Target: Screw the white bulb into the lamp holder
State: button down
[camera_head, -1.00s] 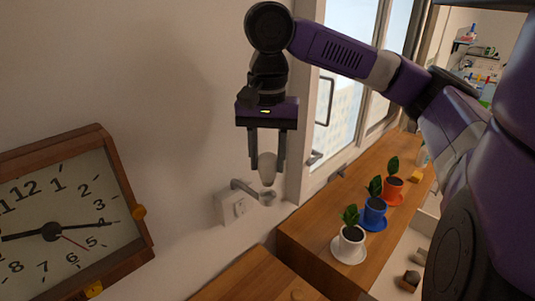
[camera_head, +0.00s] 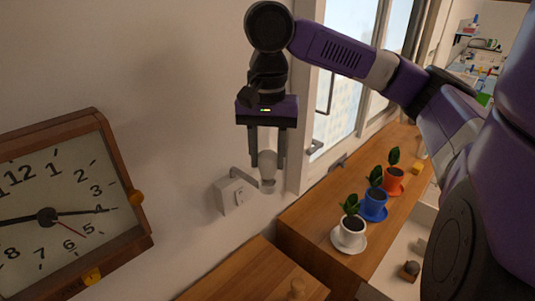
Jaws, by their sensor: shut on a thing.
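The white bulb (camera_head: 268,163) hangs between the two fingers of my gripper (camera_head: 267,163), which is shut on it. The lamp holder (camera_head: 268,186) is a small grey socket at the end of a short arm from a white wall plate (camera_head: 234,194). The bulb is upright right above the socket, and its lower end meets or overlaps the socket's rim in this view. I cannot tell how deep the bulb sits, as its base is hidden.
A large wooden clock (camera_head: 60,215) fills the left. A wooden counter (camera_head: 310,225) at right bears potted plants in white (camera_head: 350,236), blue (camera_head: 374,206) and orange (camera_head: 393,182) pots. A window (camera_head: 345,85) stands behind my arm. The wall left of my gripper is bare.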

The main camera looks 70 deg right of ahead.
jog(key=shift+f+b, duration=0.35)
jog(key=shift+f, duration=0.35)
jog(key=c, duration=1.5)
grip_release()
jog(key=c, duration=0.7)
